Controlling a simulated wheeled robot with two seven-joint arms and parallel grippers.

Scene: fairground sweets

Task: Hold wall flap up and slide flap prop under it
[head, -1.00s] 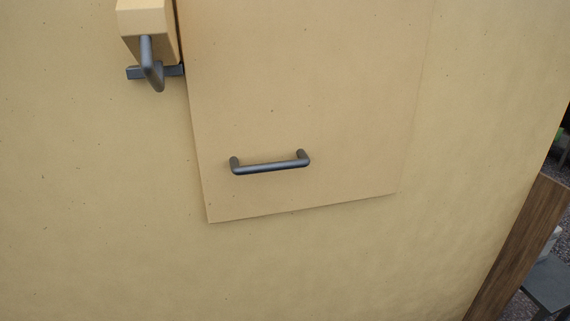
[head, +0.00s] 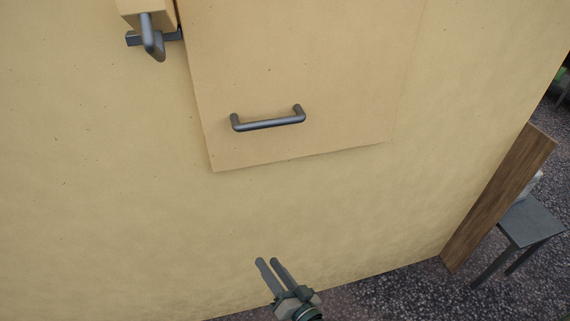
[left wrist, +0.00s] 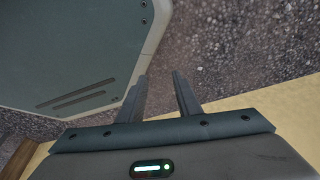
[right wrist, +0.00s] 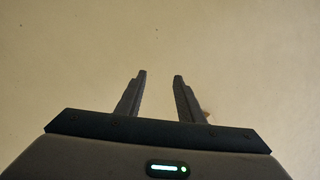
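The wall flap (head: 300,80) is a flat tan panel hanging down against the tan wall, with its lower edge close to the wall. A dark grey bar handle (head: 268,123) sits near its lower edge. Left of the flap, a tan block with a dark grey hooked grip (head: 153,40) sits by a short dark bar; it may be the flap prop, and its top is cut off. My right gripper (head: 267,261) is open and empty, below the flap and apart from it. My left gripper (left wrist: 160,75) is open and empty over gravel, outside the head view.
The wall (head: 110,200) is bare below the flap. A brown wooden board (head: 500,195) stands at the wall's right end. A grey stool-like table (head: 530,222) is beyond it. Dark gravel (head: 400,300) covers the ground.

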